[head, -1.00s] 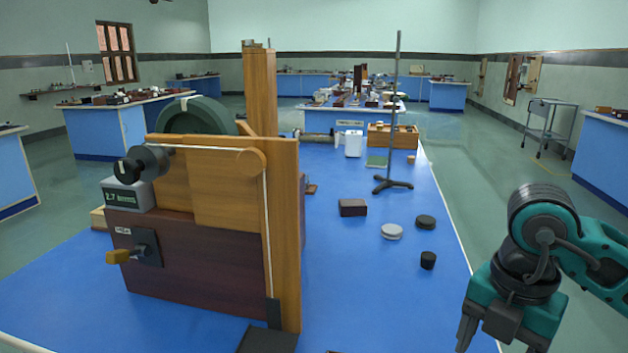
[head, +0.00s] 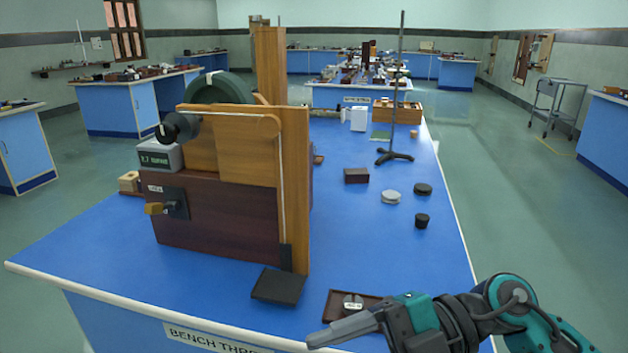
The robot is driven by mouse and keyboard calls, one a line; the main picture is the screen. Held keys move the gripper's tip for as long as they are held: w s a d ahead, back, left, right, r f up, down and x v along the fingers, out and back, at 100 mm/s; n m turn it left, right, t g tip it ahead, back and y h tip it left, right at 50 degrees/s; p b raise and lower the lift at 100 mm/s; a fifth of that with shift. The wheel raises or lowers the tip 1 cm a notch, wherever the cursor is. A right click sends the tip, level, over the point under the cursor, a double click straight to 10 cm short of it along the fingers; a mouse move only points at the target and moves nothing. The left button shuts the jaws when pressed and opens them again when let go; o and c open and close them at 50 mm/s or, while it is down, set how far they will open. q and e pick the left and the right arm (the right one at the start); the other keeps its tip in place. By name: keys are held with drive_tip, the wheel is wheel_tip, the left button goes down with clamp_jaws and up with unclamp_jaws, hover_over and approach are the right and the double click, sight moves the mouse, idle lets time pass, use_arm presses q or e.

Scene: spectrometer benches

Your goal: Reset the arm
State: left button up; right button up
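My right arm comes in from the lower right, in teal and black. Its gripper (head: 340,331) points left, low over the front right part of the blue bench (head: 380,240). I see its grey fingers side-on, so their gap is hidden. It looks empty at the visible tip. A small dark tray (head: 338,300) with a grey piece in it shows just behind the gripper. My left arm and gripper are not in view.
A wooden apparatus (head: 240,190) with a dark wheel, dial and yellow-handled lever fills the bench's left.

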drive_tip(key=w+d+r+m+t+y+p, duration=0.1)
drive_tip(key=w+d+r+m+t+y, duration=0.15)
drive_tip(key=w+m+t+y, duration=0.7)
drive_tip(key=d+f+m+t+h, duration=0.5)
drive_tip(key=f+m+t+h, duration=0.2)
drive_tip(key=m+t+h, duration=0.55)
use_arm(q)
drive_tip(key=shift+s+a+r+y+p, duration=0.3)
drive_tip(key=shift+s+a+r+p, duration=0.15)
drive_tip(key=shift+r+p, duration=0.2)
use_arm(e)
drive_tip(key=s+d+f+m+g+h, duration=0.3)
drive_tip(key=s+f+h, duration=0.2)
drive_tip(key=f, duration=0.6)
drive_tip(key=s+d+f+m+g+h, duration=0.3)
drive_tip(key=s+d+f+g+h, duration=0.1)
drive_tip(key=f, duration=0.7)
drive_tip(key=shift+s+h, duration=0.55)
drive_tip(key=shift+h, duration=0.05)
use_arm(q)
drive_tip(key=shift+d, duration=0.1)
